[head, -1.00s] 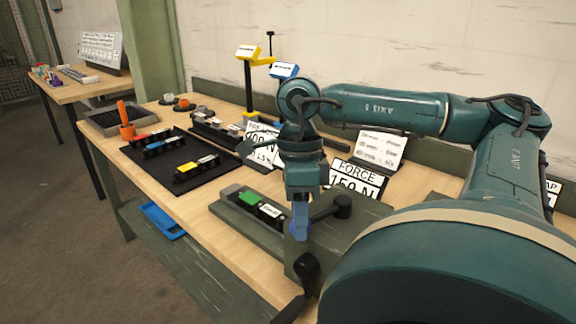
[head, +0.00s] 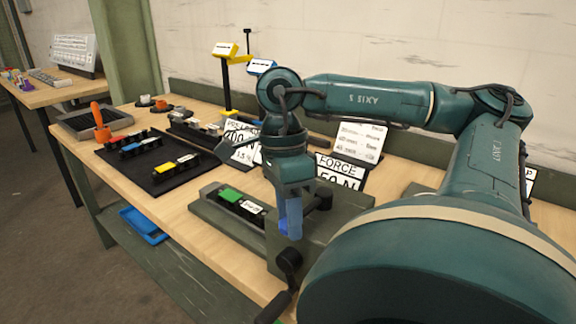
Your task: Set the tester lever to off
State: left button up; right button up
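The tester (head: 345,233) is a grey-green block with a rail on the bench, in the middle of the head view. A black knob on a short arm (head: 323,197) stands at its top; a second black handle (head: 288,262) hangs on its front side. I cannot tell which of the two is the lever, nor read any off mark. My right gripper (head: 290,225) points down with blue fingers, in front of the tester in the picture, just left of the top knob. It covers part of the tester, and contact cannot be told. Its finger gap is not clear. My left gripper is out of view.
A green and a white-labelled block (head: 230,194) sit in the tester's rail. A FORCE sign (head: 338,170) stands behind. My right arm hides the bench's right side.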

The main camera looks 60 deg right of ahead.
jog(key=o, duration=0.4)
jog(key=shift+c, duration=0.2)
pick_arm(q)
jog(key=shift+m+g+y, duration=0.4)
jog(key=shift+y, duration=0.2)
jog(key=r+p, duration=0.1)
jog(key=p, duration=0.2)
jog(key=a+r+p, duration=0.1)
jog(key=p, duration=0.2)
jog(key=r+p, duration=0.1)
jog(key=p, duration=0.2)
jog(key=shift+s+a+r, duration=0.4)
pick_arm(e)
notch_tip(320, 180, up, 13)
jog(key=w+d, duration=0.1)
jog(key=w, duration=0.1)
jog(key=shift+d, duration=0.25)
jog(key=shift+s+f, duration=0.1)
